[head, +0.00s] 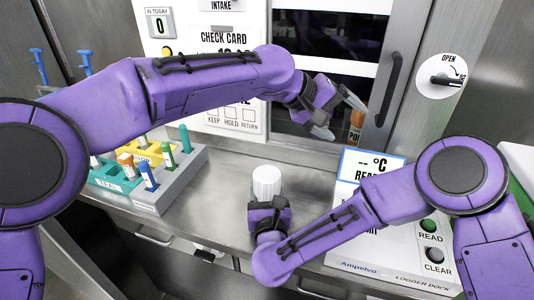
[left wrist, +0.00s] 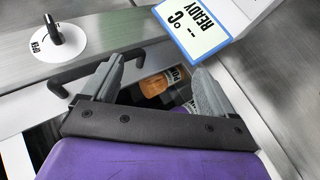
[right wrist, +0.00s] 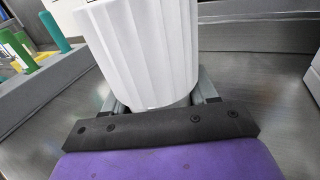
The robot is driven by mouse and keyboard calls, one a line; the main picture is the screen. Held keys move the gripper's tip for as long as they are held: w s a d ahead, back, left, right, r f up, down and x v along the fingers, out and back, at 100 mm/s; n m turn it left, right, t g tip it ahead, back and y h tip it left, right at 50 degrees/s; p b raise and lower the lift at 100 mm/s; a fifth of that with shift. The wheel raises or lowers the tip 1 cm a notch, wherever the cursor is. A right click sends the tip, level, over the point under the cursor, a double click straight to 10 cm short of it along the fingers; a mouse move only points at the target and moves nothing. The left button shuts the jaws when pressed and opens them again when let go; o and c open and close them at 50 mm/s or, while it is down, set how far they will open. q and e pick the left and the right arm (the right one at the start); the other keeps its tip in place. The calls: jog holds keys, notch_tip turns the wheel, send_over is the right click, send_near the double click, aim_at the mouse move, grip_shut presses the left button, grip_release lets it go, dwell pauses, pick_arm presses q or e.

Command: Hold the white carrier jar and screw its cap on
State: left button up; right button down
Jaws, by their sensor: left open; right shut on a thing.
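The white carrier jar (head: 267,181) stands upright over the bench at the middle front. My right gripper (head: 268,207) is shut on it low down. In the right wrist view the jar's ribbed white upper part, which looks like the cap (right wrist: 145,45), rises above the fingers; a smoother, narrower part shows just below it. Whether the cap is fully seated I cannot tell. My left gripper (head: 338,112) is open and empty, up by the cabinet front and away from the jar. In the left wrist view an orange-topped container (left wrist: 155,85) shows beyond and between its fingers (left wrist: 158,68).
A grey rack (head: 175,185) with several coloured tubes stands left of the jar. The logger dock (head: 400,262) with its screen stands to the right. Behind are the cabinet's dark opening, a door handle (head: 388,90) and an OPEN knob (head: 441,78). Bench between rack and jar is clear.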

pick_arm(q)
jog(key=s+a+f+n+g+y, duration=0.2)
jog(key=s+a+f+y, duration=0.1)
jog(key=a+f+y, duration=0.25)
jog(key=n+y, duration=0.3)
jog(key=y, duration=0.2)
send_over(267, 174)
jog(key=shift+w+f+g, duration=0.1)
jog(key=shift+f+g, duration=0.3)
jog(key=shift+f, duration=0.05)
jog(key=shift+f, duration=4)
